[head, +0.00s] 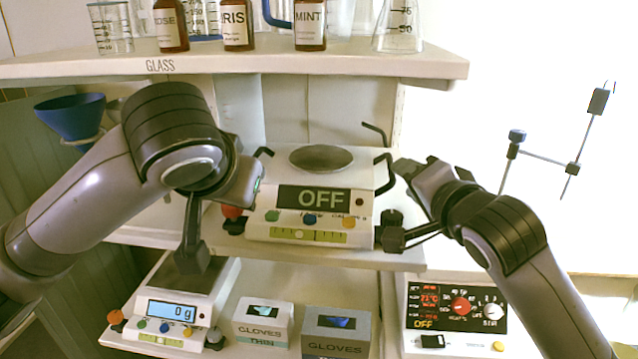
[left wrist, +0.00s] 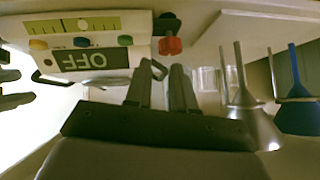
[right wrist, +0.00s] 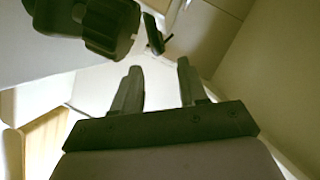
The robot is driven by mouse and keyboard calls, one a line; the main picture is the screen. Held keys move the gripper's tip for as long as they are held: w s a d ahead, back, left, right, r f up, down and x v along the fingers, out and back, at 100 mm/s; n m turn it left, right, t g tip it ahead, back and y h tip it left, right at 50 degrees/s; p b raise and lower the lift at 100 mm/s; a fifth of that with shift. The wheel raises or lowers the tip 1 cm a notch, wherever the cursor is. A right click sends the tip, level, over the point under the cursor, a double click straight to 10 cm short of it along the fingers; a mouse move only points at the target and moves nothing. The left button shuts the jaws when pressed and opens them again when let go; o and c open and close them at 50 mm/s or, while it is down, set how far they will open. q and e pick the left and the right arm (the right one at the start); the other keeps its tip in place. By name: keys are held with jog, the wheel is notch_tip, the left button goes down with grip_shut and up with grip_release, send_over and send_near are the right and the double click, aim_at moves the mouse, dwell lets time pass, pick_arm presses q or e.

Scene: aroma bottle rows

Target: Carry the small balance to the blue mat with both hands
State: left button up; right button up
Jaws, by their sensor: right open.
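The small balance (head: 306,194) is white with a round metal pan and a display reading OFF. It sits on the middle shelf, with dark handles at both sides. In the left wrist view the balance (left wrist: 90,40) is upside down. My left gripper (head: 258,174) is at its left handle (head: 263,152). In the left wrist view its fingers (left wrist: 161,82) are partly apart with the handle's hook at their tips; whether they grip it is unclear. My right gripper (head: 402,170) is open and empty near the right handle (head: 384,172). No blue mat shows.
A second balance (head: 172,306) reading 0 g and glove boxes (head: 337,330) stand on the shelf below. Bottles and glassware (head: 237,24) stand on the shelf above (head: 300,62). A red-knobbed device (head: 455,318) is at lower right. A blue funnel (head: 72,115) hangs at left.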

pick_arm(q)
jog(key=w, duration=0.3)
jog(key=w+a, duration=0.1)
jog(key=w, duration=0.6)
jog(key=shift+w+a, duration=0.1)
jog(key=shift+a, duration=0.1)
pick_arm(e)
jog(key=x, duration=0.4)
pick_arm(q)
jog(key=shift+x, duration=2.75)
pick_arm(e)
jog(key=shift+x, duration=1.35)
pick_arm(q)
jog(key=shift+w, duration=0.1)
jog(key=shift+r, duration=0.1)
jog(key=c, duration=0.3)
pick_arm(e)
jog(key=c, duration=0.3)
pick_arm(q)
grip_shut()
pick_arm(e)
grip_shut()
jog(key=shift+f, duration=0.1)
pick_arm(q)
jog(key=shift+r, duration=0.2)
pick_arm(e)
jog(key=shift+r, duration=0.25)
